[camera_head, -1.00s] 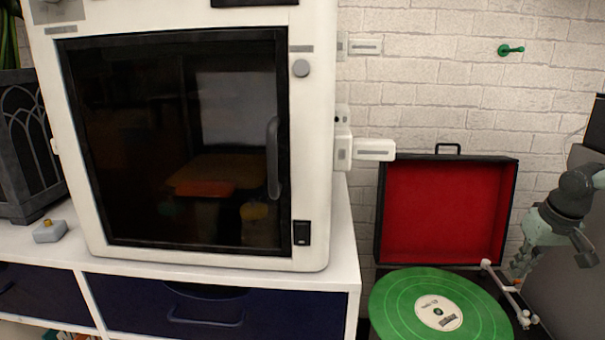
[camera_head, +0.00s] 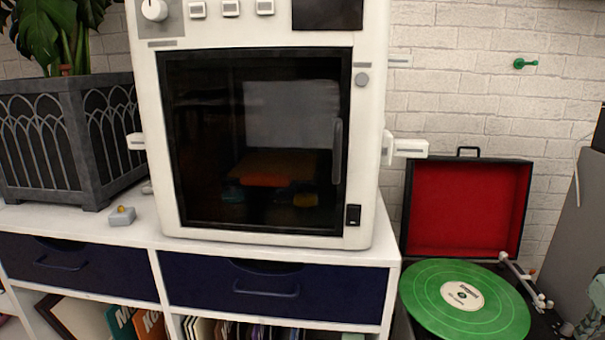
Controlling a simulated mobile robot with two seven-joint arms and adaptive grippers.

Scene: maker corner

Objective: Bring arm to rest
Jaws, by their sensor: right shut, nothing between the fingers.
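My right gripper (camera_head: 588,322) shows only in part at the lower right edge of the head view. It is pale green-grey, shut and empty, beside the right side of the record player. Most of my right arm is outside the frame. My left gripper is not in view. The record player (camera_head: 467,208) stands open with its red-lined lid up, and a green record (camera_head: 428,290) lies flat on it. Its white tonearm (camera_head: 522,278) is at the record's right side.
A white 3D printer (camera_head: 372,130) with a closed dark door stands on a white cabinet (camera_head: 140,232) with dark blue drawers. A planter (camera_head: 60,140) and a small grey object (camera_head: 122,216) are at left. A grey panel (camera_head: 570,220) rises at far right.

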